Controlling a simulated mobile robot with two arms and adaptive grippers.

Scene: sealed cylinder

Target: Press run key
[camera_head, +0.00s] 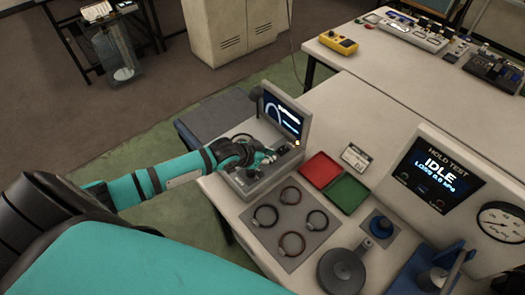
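A small grey tester (245,181) with a tilted screen (283,112) stands at the left end of the white table. The screen shows a pale curve and text too small to read. My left gripper (268,157) is over the front of this tester, just below the screen. Small dark keys and a tiny orange spot show beside its tips. I cannot tell which key is the run key, whether the tips touch one, or whether the fingers are open or shut. My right gripper is out of view. A console screen (437,175) at the right reads "HOLD TEST" and "IDLE".
A red tray (320,170) and a green tray (346,193) lie right of the tester. A grey plate (291,222) with several rings is in front. A round dark disc (341,271), a blue clamp (428,270) and a gauge (501,222) are at the right.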

